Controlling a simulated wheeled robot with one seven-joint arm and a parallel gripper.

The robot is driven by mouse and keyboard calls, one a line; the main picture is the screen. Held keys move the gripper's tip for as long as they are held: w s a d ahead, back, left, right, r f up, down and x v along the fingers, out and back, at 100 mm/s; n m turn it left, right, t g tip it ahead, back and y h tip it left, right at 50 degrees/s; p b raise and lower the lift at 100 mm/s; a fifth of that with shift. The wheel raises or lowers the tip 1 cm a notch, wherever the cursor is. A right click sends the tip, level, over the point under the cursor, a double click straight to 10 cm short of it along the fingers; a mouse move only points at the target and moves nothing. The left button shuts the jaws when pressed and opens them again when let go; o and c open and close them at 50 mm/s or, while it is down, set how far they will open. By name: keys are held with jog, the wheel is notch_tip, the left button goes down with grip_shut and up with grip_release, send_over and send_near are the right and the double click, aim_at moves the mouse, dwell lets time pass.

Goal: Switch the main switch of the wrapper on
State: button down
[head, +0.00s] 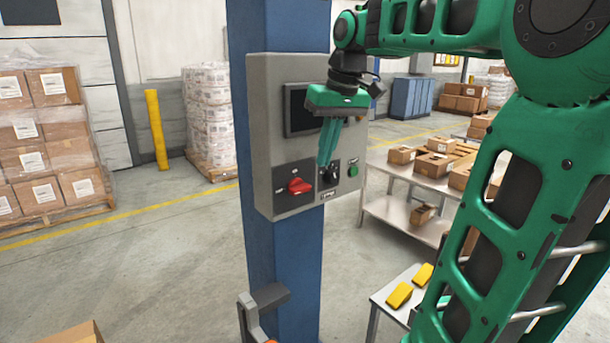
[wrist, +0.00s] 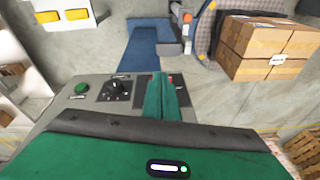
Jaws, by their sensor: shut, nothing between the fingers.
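The grey control panel (head: 262,130) of the wrapper is fixed to a blue column. Its red rotary switch (head: 299,186) is at the lower left, with the handle lying roughly crosswise; small labels beside and above it are unreadable. A black knob (head: 330,174) and a green button (head: 353,171) sit to its right. My gripper (head: 322,162) is shut and empty, pointing down in front of the panel, its tips above and right of the red switch. In the wrist view, my gripper (wrist: 160,78) hides most of the red switch; the black knob (wrist: 116,90) shows clearly.
A dark screen (head: 298,110) is partly behind my gripper. The blue column (head: 285,265) runs down to a grey bracket. A table with yellow items (head: 400,294) and a bench with cartons (head: 435,165) stand right. Stacked cartons (head: 40,150) stand left; floor between is open.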

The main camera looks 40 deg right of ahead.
aim_at(306, 184)
jog(key=shift+n, duration=0.9)
jog(key=w+r, duration=0.1)
jog(key=r, duration=0.1)
jog(key=w+r, duration=0.2)
jog(key=w+d+r, duration=0.1)
jog(key=r, duration=0.1)
jog(key=shift+w, duration=0.25)
jog(key=x, duration=1.4)
jog(key=shift+s+d, duration=0.25)
jog(key=shift+s, duration=0.05)
